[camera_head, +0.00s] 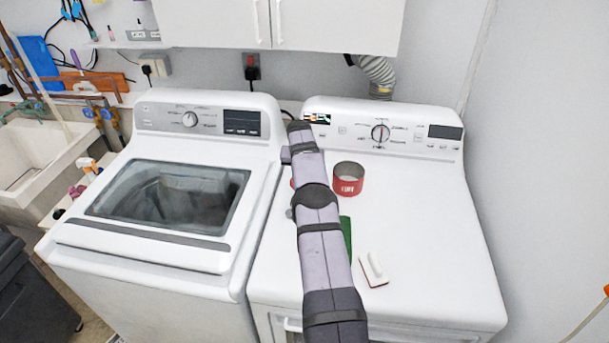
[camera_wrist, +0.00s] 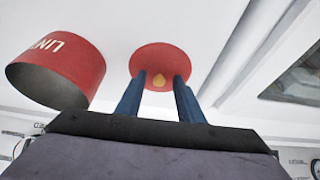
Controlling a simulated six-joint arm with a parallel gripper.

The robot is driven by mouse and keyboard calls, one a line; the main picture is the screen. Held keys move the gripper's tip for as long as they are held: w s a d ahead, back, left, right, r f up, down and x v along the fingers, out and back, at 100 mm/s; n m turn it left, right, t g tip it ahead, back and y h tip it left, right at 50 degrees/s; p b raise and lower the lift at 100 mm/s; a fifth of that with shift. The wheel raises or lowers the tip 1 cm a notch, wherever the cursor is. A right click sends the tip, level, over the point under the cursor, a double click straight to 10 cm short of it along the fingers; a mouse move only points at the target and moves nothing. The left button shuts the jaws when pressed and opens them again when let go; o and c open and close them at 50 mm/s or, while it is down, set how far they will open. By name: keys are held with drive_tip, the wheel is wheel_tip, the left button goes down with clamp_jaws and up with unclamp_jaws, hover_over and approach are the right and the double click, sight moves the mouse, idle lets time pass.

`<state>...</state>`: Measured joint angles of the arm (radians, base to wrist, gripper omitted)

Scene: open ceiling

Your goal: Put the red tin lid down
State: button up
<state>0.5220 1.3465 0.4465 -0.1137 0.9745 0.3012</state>
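My arm hides the gripper in the head view. The red tin (camera_head: 348,179), open at the top, stands right of the arm; it also shows beside the lid in the wrist view (camera_wrist: 62,68).
A white brush-like block (camera_head: 374,269) and a partly hidden green item (camera_head: 346,238) lie nearer the front of the right machine (camera_head: 430,240). Its right side is clear. A washer (camera_head: 130,258) with a glass lid stands left. Cupboards (camera_head: 330,22) hang above.

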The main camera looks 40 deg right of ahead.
drive_tip(key=shift+r, duration=0.2)
drive_tip(key=shift+b+v, duration=0.6)
drive_tip(key=shift+v, duration=0.25)
drive_tip(key=b+v, duration=0.3)
drive_tip(key=v, duration=0.7)
drive_tip(key=shift+b, duration=0.3)
drive_tip(key=shift+a, duration=0.1)
